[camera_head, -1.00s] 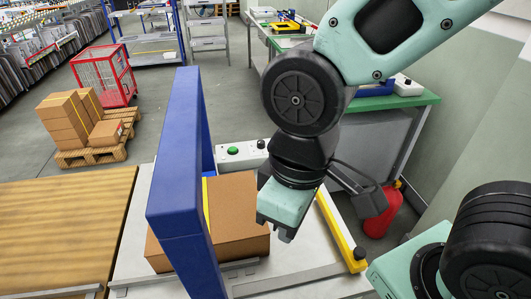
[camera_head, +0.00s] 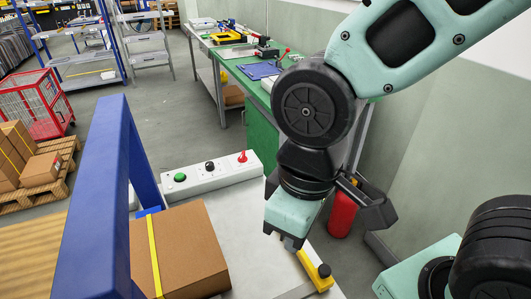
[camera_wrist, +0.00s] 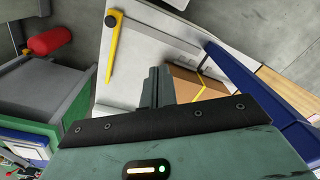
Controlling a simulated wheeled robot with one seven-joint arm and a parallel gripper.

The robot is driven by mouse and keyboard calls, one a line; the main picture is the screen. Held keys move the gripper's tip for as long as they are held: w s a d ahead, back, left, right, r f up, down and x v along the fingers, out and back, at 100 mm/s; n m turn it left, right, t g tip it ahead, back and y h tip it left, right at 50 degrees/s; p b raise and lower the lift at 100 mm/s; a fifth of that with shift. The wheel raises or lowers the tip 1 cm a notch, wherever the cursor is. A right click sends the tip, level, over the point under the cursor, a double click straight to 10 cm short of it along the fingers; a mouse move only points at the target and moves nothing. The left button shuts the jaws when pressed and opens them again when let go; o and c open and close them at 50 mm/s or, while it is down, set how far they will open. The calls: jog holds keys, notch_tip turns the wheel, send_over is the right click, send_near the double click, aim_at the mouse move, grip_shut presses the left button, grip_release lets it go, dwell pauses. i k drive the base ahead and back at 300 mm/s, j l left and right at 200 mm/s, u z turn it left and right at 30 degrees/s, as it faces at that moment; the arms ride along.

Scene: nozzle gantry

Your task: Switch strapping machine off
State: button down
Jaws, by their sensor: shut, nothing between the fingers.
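The strapping machine has a blue arch (camera_head: 88,200) over a light grey table top (camera_head: 262,225). A white control panel (camera_head: 222,177) lies along its far edge. It carries a green button (camera_head: 180,177), a black knob (camera_head: 210,166) and a red switch handle (camera_head: 242,156) at its right end. My gripper (camera_head: 293,243) is shut and empty, pointing down above the right part of the table, nearer than the panel and apart from it. In the wrist view my shut fingers (camera_wrist: 157,88) show over the table.
A cardboard box (camera_head: 190,248) with a yellow strap lies beside the arch. A yellow bar with a black knob (camera_head: 324,270) is at the table's right edge. A red cylinder (camera_head: 342,215) stands beyond. A green workbench (camera_head: 262,135) and wall bound the right side.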

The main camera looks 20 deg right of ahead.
aim_at(242, 158)
jog(key=l+u, duration=0.4)
jog(key=l, duration=0.15)
jog(key=l+u, duration=0.45)
jog(key=l, duration=0.15)
